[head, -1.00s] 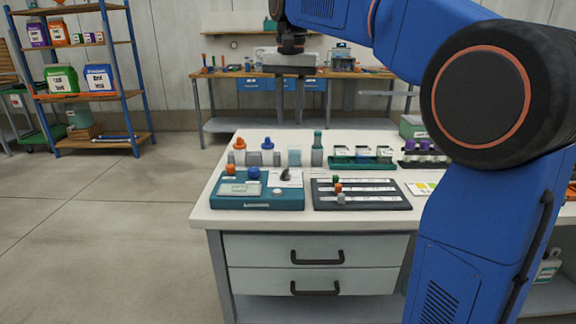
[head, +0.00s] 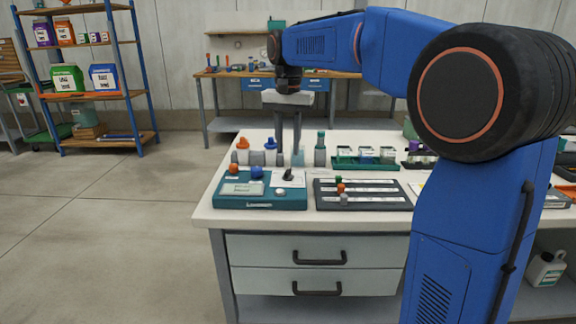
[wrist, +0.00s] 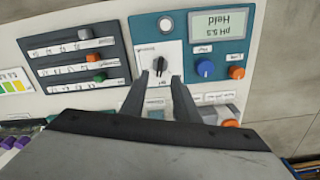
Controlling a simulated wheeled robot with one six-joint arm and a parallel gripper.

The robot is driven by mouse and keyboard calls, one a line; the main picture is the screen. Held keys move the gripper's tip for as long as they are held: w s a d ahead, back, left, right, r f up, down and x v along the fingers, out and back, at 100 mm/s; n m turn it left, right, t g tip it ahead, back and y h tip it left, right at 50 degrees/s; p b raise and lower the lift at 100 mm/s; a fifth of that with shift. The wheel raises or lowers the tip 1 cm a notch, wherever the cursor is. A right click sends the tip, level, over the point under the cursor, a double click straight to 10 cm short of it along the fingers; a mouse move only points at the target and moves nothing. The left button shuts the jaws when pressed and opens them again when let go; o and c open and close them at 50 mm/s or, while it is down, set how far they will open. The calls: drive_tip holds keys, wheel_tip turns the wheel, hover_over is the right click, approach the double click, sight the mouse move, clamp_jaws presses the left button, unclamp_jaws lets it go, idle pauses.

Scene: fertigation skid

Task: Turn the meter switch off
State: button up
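The meter (head: 232,203) is a teal box on the near left of the white bench. It carries a grey display (head: 243,188), which reads "pH 5.5 Held" upside down in the wrist view (wrist: 220,25). The meter switch (head: 288,175) is a black pointer knob on a white plate; it also shows in the wrist view (wrist: 160,65). My gripper (head: 288,158) points down over the meter's back edge. In the wrist view my gripper (wrist: 161,80) is open and empty, its fingertips apart close to the knob. I cannot tell whether they touch it.
A blue knob (head: 257,172) and an orange knob (head: 233,168) sit left of the switch, with a round button (head: 280,192) in front. A dark rack (head: 330,203) lies to the right. Orange-capped (head: 243,143) and blue-capped (head: 270,143) items and a bottle (head: 320,150) stand behind.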

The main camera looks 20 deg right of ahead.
sight(288, 170)
wheel_tip(288, 170, down, 7)
drive_tip(key=shift+r, duration=0.1)
idle(0.4)
clamp_jaws()
